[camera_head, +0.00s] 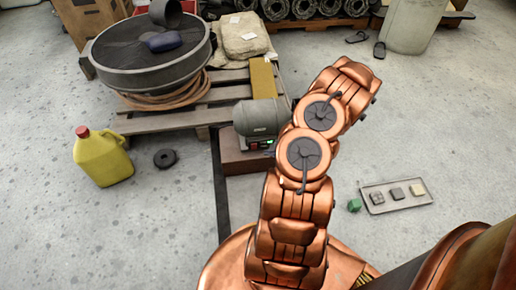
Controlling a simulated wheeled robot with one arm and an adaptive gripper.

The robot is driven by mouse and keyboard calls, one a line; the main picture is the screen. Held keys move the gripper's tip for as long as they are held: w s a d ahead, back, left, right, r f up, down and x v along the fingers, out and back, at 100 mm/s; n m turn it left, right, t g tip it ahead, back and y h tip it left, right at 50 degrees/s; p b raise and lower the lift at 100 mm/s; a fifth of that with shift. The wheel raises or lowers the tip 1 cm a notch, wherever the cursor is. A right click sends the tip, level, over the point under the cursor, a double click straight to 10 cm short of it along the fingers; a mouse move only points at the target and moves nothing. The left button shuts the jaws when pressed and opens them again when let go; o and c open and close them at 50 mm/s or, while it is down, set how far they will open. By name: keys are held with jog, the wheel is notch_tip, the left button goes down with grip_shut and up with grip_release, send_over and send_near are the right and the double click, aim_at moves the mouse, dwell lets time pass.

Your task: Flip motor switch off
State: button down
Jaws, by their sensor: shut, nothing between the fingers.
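The motor (258,116) is a grey-green rounded housing on a brown block (240,158), near the middle of the head view. The switch lever's exact position is too small to tell. My copper arm rises from the bottom and passes just right of the motor, covering its right end. My gripper is not visible; the arm's far end is hidden behind its own links.
A wooden pallet (172,122) behind holds a large dark round tub (120,65), coiled hose and a sack (240,36). A tray (398,207) with small blocks and a green piece (354,205) lie right. Floor between is clear.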

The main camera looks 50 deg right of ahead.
aim_at(254, 145)
jog(key=shift+w+d+f+b, duration=0.35)
jog(key=shift+w+f+b, duration=0.3)
jog(key=shift+w+f, duration=0.65)
jog(key=shift+w+d+f+b, duration=0.5)
jog(key=shift+w+f, duration=0.4)
jog(key=shift+w, duration=0.7)
jog(key=shift+w+d+f+b, duration=0.25)
jog(key=shift+w+f+b, duration=0.5)
jog(key=shift+w+f, duration=0.55)
jog(key=shift+w+r, duration=0.15)
jog(key=shift+r, duration=0.15)
jog(key=shift+w+d+r+p, duration=0.2)
jog(key=shift+p, duration=0.9)
jog(key=shift+w+f, duration=0.1)
jog(key=shift+f, duration=0.15)
jog(key=shift+r, duration=0.1)
jog(key=shift+r+p, duration=0.5)
jog(key=shift+r, duration=0.3)
